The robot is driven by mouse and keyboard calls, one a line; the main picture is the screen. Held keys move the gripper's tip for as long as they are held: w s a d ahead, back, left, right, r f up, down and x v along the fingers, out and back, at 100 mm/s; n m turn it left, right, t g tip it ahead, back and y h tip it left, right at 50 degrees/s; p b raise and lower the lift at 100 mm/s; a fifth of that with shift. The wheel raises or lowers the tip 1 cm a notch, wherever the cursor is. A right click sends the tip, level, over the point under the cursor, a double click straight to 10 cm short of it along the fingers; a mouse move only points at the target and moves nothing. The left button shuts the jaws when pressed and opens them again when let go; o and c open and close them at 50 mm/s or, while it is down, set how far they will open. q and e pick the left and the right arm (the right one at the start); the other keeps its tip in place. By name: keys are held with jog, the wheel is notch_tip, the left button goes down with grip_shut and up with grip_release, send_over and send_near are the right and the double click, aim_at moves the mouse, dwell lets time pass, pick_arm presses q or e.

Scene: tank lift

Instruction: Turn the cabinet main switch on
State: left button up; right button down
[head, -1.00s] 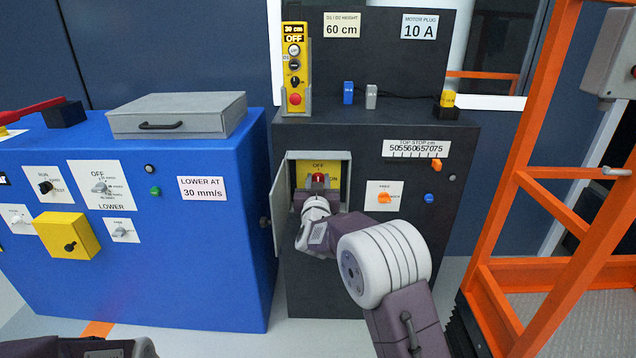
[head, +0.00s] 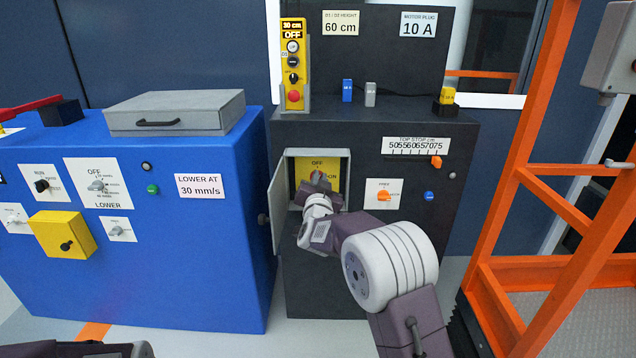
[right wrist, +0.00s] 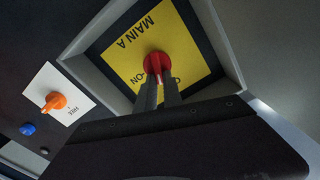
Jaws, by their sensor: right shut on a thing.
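The main switch is a red round knob (right wrist: 157,64) on a yellow plate (right wrist: 138,42) marked "MAIN" and "ON" in the right wrist view. The plate also shows in the head view (head: 331,166), inside an open recess of the dark cabinet (head: 420,255). My right gripper (right wrist: 158,84) is shut on the knob, its two narrow fingers close together at it. In the head view my right gripper (head: 319,182) reaches into the recess and hides the knob. The exact pointing of the knob cannot be told. My left gripper is not in view; only part of that arm shows at bottom left.
The recess's grey door (head: 279,207) stands open on the left. An orange knob (head: 383,195) and a blue button (head: 429,195) sit right of it. A blue cabinet (head: 215,260) stands close on the left, an orange frame (head: 510,190) on the right.

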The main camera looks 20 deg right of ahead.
jog(key=m, duration=0.1)
jog(key=m+b, duration=0.2)
jog(key=shift+s+d+f+m, duration=0.1)
jog(key=shift+d+f+m, duration=0.15)
jog(key=shift+f+m, duration=0.15)
jog(key=m+b, duration=0.2)
jog(key=shift+d+f+m, duration=0.15)
jog(key=shift+m, duration=0.15)
jog(key=m+b, duration=0.2)
jog(key=m, duration=0.1)
jog(key=shift+d+f, duration=0.1)
jog(key=shift+f, duration=0.15)
jog(key=shift+f+m+b, duration=0.15)
jog(key=shift+m+b, duration=1.3)
jog(key=shift+m, duration=0.55)
jog(key=c, duration=1.5)
grip_release()
jog(key=shift+s, duration=0.1)
jog(key=shift+s, duration=0.1)
